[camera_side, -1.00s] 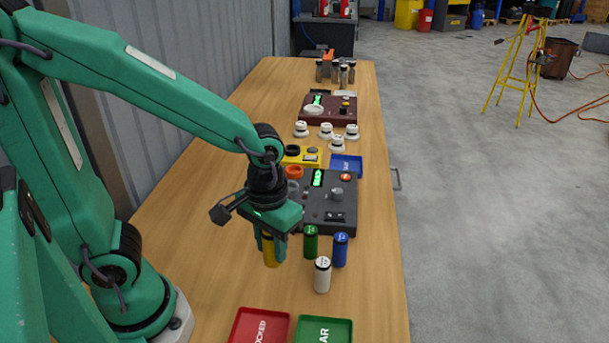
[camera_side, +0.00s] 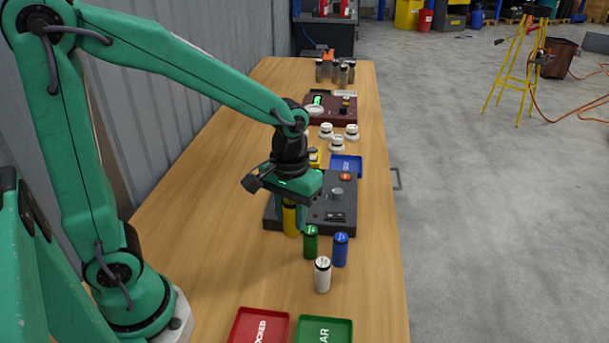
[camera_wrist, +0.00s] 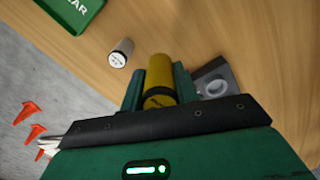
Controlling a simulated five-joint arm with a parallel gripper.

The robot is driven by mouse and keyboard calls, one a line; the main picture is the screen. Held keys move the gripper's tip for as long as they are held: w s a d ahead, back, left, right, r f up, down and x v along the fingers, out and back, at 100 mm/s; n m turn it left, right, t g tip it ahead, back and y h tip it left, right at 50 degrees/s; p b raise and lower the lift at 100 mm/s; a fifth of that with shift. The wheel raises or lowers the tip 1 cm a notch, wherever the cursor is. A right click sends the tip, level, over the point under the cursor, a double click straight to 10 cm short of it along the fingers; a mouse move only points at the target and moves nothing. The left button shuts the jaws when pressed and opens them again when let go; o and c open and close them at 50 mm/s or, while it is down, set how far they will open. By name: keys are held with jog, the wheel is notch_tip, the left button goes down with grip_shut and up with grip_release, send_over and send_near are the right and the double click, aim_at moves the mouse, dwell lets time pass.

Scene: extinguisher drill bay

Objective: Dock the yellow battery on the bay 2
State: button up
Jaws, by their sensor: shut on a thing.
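The yellow battery (camera_side: 290,221) is upright between the fingers of my gripper (camera_side: 291,212), which is shut on it. It also shows between the green fingers in the wrist view (camera_wrist: 158,78). The gripper holds it at the near left part of the dark grey dock unit (camera_side: 342,200). I cannot tell whether the battery's bottom touches the unit. My gripper hides the unit's left side, and bay 2 cannot be made out. In the wrist view a grey block with a round ring (camera_wrist: 216,84) lies just right of the fingers.
A green battery (camera_side: 311,243), a blue battery (camera_side: 340,250) and a white battery (camera_side: 322,275) stand close in front of the unit. A red tray (camera_side: 259,327) and a green tray (camera_side: 324,330) lie nearer. A blue tray (camera_side: 346,164) and white detectors (camera_side: 337,143) are behind.

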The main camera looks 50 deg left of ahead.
jog(key=w+a+n, duration=0.1)
jog(key=w+a, duration=0.5)
jog(key=a, duration=0.4)
jog(key=w+a+n, duration=0.2)
jog(key=w+a, duration=0.5)
jog(key=a, duration=0.3)
jog(key=shift+w+f, duration=0.3)
jog(key=shift+f, duration=0.1)
jog(key=shift+a+f, duration=0.1)
jog(key=shift+f, duration=0.1)
jog(key=shift+f, duration=2.65)
jog(key=shift+f, duration=0.7)
jog(key=o, duration=0.8)
jog(key=shift+r, duration=0.15)
